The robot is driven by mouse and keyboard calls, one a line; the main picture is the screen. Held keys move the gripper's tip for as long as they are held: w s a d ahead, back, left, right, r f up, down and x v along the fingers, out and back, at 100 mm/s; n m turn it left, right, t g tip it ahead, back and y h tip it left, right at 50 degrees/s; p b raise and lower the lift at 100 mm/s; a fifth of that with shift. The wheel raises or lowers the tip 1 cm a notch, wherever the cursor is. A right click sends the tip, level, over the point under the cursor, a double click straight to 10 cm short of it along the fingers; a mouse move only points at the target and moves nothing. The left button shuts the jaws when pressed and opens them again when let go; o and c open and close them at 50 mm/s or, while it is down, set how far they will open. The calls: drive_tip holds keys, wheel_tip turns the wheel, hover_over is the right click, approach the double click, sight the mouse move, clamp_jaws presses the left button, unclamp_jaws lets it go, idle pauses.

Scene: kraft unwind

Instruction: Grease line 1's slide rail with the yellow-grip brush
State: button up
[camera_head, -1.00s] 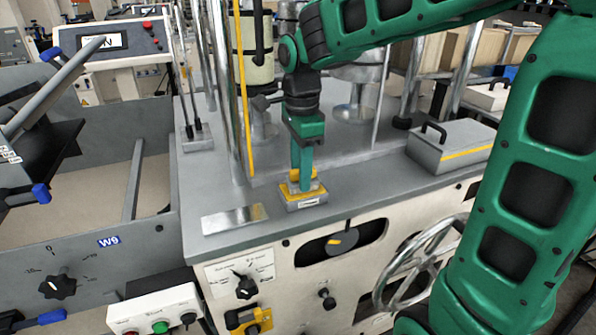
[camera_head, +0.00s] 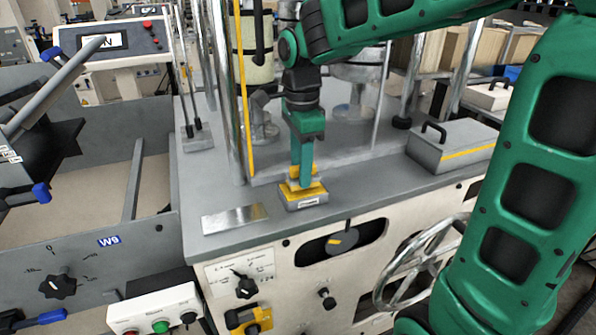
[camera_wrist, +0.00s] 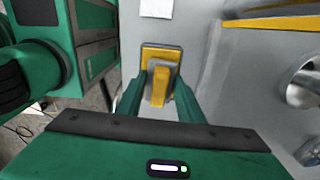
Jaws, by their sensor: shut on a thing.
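The yellow-grip brush (camera_head: 295,171) stands upright at a small grey holder (camera_head: 304,199) with a yellow top and a white label, on the grey machine top. My gripper (camera_head: 303,183) points down and is shut on the brush's yellow grip. The wrist view shows the yellow grip (camera_wrist: 160,88) between my gripper's fingers (camera_wrist: 160,100), above the yellow-topped holder (camera_wrist: 160,54). The brush's lower end is hidden, and I cannot tell whether it is still inside the holder. I cannot pick out line 1's slide rail for certain in either view.
A bare metal plate (camera_head: 234,218) lies left of the holder. Upright posts and a yellow rod (camera_head: 244,95) stand behind and left. A grey lidded box (camera_head: 452,146) with a handle stands right. A handwheel (camera_head: 420,262) juts from the front.

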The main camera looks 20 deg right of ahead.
drive_tip(key=shift+r, duration=3.05)
